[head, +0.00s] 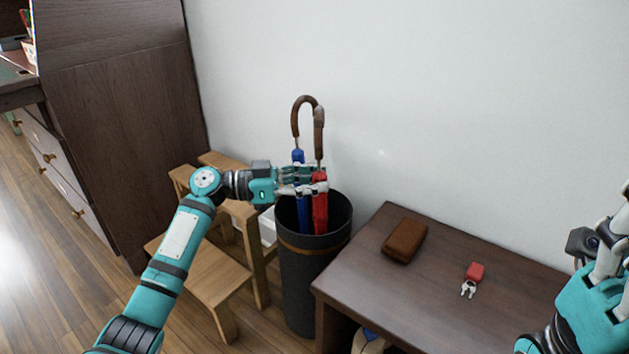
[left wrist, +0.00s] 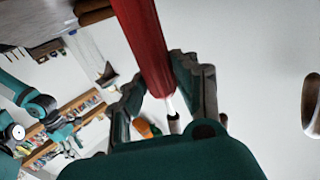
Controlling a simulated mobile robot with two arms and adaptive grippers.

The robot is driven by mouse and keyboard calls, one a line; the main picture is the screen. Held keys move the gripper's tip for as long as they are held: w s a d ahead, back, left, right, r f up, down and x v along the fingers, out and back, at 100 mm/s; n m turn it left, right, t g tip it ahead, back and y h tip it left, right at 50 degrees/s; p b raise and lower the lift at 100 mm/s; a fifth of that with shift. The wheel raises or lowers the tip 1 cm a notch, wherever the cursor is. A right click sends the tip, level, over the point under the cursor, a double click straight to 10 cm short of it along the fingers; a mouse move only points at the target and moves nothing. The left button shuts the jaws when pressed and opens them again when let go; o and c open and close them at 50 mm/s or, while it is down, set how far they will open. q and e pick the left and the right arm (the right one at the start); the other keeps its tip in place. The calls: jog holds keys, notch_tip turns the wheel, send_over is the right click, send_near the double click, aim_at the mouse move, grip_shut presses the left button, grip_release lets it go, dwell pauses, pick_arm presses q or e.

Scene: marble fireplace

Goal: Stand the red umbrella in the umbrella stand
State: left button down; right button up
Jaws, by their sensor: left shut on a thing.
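The red umbrella (head: 320,212) is upright, with its brown handle on top. My left gripper (head: 316,181) is shut on its upper part, and the red cloth also shows between the fingers in the left wrist view (left wrist: 146,48). The dark umbrella stand (head: 307,285), with a brown band, is below the gripper. The red umbrella's lower part is at the stand's mouth and appears to go inside; its tip is hidden. A blue umbrella (head: 298,156) with a hooked handle stands in it, just left of the red one. My right gripper (head: 612,236) is at the right edge, partly cut off.
A dark wooden table (head: 450,310) is right of the stand, bearing a brown case (head: 405,240) and keys with a red fob (head: 474,271). A wooden step stool (head: 215,280) is close on the left, by a dark cabinet (head: 120,120). The white wall is behind.

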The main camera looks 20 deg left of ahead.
pick_arm(q)
jog(key=c, duration=0.9)
grip_release()
jog(key=shift+a, duration=0.1)
jog(key=v, duration=0.8)
